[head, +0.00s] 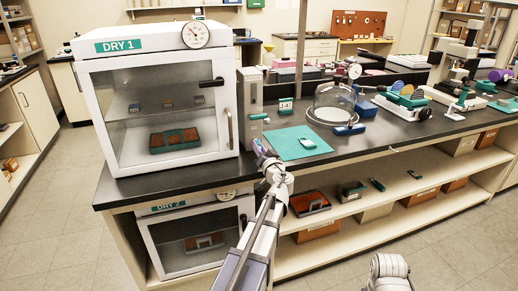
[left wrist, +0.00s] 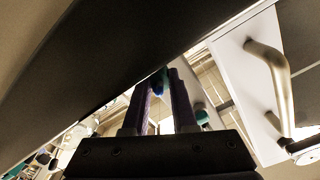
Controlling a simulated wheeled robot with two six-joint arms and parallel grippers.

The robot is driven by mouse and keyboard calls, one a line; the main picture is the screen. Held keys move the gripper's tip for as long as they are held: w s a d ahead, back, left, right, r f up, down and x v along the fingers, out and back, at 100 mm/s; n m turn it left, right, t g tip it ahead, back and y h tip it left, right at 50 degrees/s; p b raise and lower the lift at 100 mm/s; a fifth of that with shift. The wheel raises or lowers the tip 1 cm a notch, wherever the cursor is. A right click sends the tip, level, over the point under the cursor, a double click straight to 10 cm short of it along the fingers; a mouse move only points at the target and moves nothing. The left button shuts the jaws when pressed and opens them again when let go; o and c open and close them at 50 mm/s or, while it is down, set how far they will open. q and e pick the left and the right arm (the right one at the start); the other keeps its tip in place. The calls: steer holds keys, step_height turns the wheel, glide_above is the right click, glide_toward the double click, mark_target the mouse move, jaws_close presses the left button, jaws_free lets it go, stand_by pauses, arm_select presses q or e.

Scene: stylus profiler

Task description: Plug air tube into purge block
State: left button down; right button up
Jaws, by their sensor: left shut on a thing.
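My left gripper (head: 261,151) is at the front edge of the black bench, just below a grey upright block (head: 252,100) that stands right of the DRY 1 cabinet. In the left wrist view my left gripper (left wrist: 158,82) has its two fingers close together around a small blue thing (left wrist: 158,85). It may be the end of the air tube, but most of it is hidden by the fingers. I cannot tell for sure which part is the purge block; the grey block has a green piece low on its front. My right gripper is out of view.
The DRY 1 cabinet (head: 93,90) has its glass door shut. A green mat (head: 290,155) with a small green and white item lies right of the gripper. A glass dome (head: 333,97) stands behind it. The bench edge and lower shelf (head: 350,205) are close to my arm.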

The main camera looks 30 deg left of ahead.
arm_select(q)
steer(key=c, duration=0.6)
jaws_free()
steer(key=shift+c, duration=0.2)
steer(key=shift+c, duration=0.4)
steer(key=shift+v, duration=3.5)
steer(key=shift+s, duration=0.1)
steer(key=v, duration=0.7)
steer(key=shift+s+d, duration=0.25)
steer(key=shift+d, duration=0.05)
